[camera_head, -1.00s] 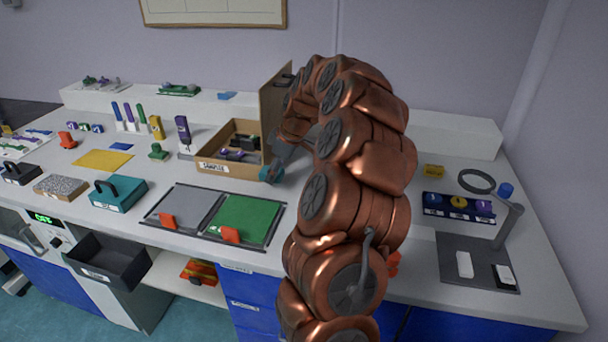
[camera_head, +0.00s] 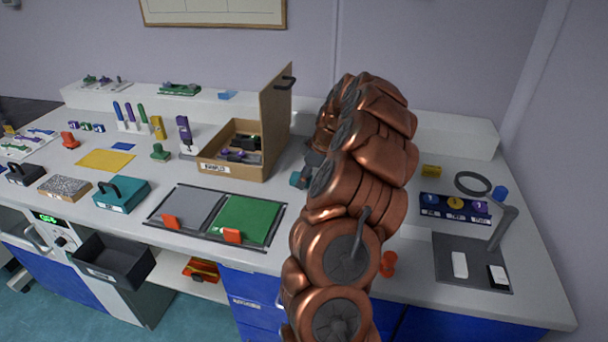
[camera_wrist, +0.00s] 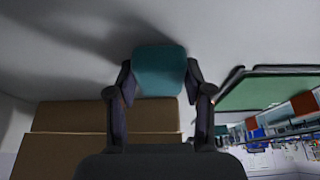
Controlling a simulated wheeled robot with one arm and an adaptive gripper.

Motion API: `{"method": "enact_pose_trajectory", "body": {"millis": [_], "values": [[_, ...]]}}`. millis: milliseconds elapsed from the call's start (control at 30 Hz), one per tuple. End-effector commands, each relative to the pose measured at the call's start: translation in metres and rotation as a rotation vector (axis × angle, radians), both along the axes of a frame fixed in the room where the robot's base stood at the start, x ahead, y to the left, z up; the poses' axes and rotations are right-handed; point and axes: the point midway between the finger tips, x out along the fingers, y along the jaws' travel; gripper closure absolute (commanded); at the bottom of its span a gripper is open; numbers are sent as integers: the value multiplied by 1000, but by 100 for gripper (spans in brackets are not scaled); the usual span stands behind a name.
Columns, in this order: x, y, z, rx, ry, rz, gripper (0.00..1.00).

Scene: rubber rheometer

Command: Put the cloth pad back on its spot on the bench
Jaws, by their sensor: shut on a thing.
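My gripper (camera_wrist: 161,92) is shut on a teal pad (camera_wrist: 160,70), which I take to be the cloth pad. The fingers hold it from both sides. In the head view only an edge of the teal pad (camera_head: 298,180) shows, to the right of the cardboard box. My arm covers most of my gripper there. The pad is over the pale bench (camera_head: 190,258); I cannot tell whether it touches the bench. I see no clear mark for the pad's spot.
The open cardboard box (camera_head: 228,168) stands left of the pad, its lid upright. A green mat (camera_head: 248,220) and grey mat (camera_head: 187,208) lie in front. At right are a dark grey mat (camera_head: 470,250) and a lamp-like stand (camera_head: 501,228). My arm hides the bench middle.

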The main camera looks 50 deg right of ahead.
Motion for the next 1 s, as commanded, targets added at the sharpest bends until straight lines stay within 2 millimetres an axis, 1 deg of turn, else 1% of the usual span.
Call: {"method": "enact_pose_trajectory", "body": {"millis": [167,300,333,500,567,833,1000], "values": [[0,0,0,-1,0,0,82],[0,0,-4,-2,-1,-1,82],[0,0,-3,-2,-1,-1,47],[0,0,-2,-2,-1,-1,29],[0,0,-2,-2,-1,-1,24],[0,0,-2,-2,-1,-1,24],[0,-1,3,-2,-1,0,24]]}}
